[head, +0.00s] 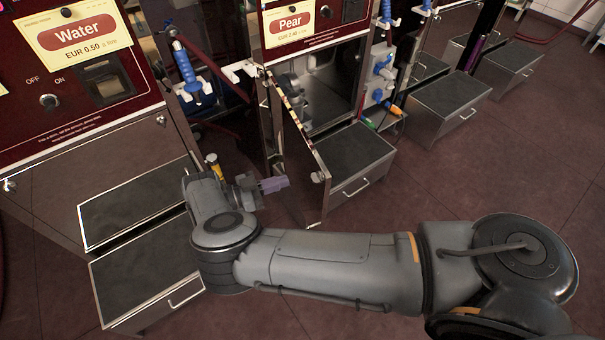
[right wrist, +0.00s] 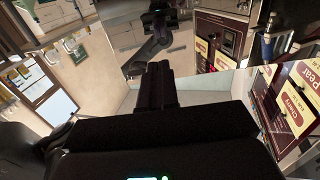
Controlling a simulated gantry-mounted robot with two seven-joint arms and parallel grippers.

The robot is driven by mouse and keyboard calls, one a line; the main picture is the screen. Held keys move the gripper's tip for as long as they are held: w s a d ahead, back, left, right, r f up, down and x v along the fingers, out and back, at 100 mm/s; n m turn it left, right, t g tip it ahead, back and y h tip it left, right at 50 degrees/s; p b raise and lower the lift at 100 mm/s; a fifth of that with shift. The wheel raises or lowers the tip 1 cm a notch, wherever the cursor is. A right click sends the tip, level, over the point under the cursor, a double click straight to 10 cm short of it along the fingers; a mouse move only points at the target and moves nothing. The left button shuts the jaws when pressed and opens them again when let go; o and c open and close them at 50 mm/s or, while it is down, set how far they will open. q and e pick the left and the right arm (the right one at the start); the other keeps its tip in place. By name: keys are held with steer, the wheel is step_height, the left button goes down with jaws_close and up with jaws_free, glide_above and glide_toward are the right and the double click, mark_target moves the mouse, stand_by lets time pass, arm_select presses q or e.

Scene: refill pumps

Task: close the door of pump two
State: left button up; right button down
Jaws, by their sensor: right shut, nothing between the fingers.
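The Pear pump (head: 290,20) stands to the right of the Water pump. Its lower metal door (head: 300,160) is open and swung out from its left side, showing the compartment (head: 330,85) behind it. My right gripper (head: 274,185) is beside the door's outer face, left of its free edge. Its fingers are shut and empty; I cannot tell whether they touch the door. In the right wrist view the closed fingers (right wrist: 158,85) point at a shiny, mirror-like panel (right wrist: 125,35) that reflects the gripper. My left gripper is not in view.
The Water pump (head: 130,130) stands at the left with dark-topped steps (head: 150,270) in front. Another step (head: 350,165) stands under the Pear compartment. A blue nozzle (head: 184,65) and hoses hang between the pumps.

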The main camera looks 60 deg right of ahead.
steer(key=p+x, duration=0.1)
steer(key=x, duration=0.6)
stand_by(0.4)
steer(key=shift+s+r+p, duration=0.1)
steer(key=shift+p, duration=0.2)
